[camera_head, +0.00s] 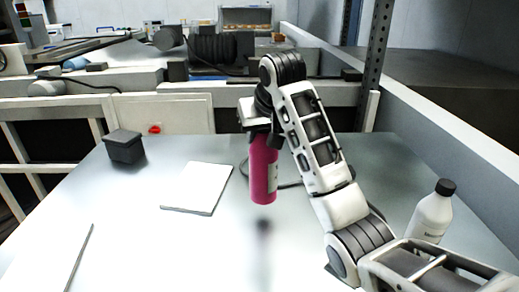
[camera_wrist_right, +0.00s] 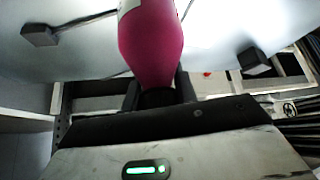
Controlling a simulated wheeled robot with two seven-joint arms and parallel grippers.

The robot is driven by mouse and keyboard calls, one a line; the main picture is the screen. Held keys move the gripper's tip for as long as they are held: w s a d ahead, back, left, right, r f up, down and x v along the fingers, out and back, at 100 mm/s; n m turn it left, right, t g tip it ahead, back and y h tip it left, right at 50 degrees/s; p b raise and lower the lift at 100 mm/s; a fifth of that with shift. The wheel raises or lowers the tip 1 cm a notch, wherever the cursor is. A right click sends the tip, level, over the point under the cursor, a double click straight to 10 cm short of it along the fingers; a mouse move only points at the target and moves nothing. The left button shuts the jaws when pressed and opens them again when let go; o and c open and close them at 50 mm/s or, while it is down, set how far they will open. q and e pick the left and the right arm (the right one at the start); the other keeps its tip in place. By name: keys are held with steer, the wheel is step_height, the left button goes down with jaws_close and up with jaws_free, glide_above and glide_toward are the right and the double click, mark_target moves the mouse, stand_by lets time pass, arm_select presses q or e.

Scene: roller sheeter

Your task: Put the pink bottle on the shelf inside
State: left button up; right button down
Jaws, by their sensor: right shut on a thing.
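The pink bottle (camera_head: 263,172) hangs upright in my right gripper (camera_head: 259,124), above the grey table. A reflection or shadow shows on the table below it, so it appears clear of the surface. The right gripper is shut around the bottle's top. In the right wrist view, the pink bottle (camera_wrist_right: 151,40) fills the upper middle, with the dark fingers (camera_wrist_right: 158,92) on either side of its neck. A pale label shows on the bottle's side. My left gripper is in neither view. I cannot make out which surface is the shelf.
The grey table (camera_head: 130,195) holds a white sheet or pad (camera_head: 198,187), a dark box (camera_head: 124,146), a thin rod (camera_head: 79,257) and a cable. A white bottle with a black cap (camera_head: 432,212) stands at the right. A perforated dark post (camera_head: 376,60) rises at the back right, beside a low wall (camera_head: 450,145).

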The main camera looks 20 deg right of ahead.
steer(key=shift+w+d+f, duration=0.1)
steer(key=shift+w+f, duration=0.35)
steer(key=shift+w, duration=0.05)
steer(key=shift+w+d+f+p, duration=0.1)
steer(key=shift+w+f+p, duration=0.15)
steer(key=shift+f, duration=0.75)
steer(key=shift+w+f+p, duration=0.15)
steer(key=shift+f+p, duration=0.1)
steer(key=shift+f, duration=0.9)
steer(key=c, duration=1.1)
jaws_free()
steer(key=shift+f, duration=0.1)
steer(key=shift+c, duration=0.2)
steer(key=shift+o, duration=0.2)
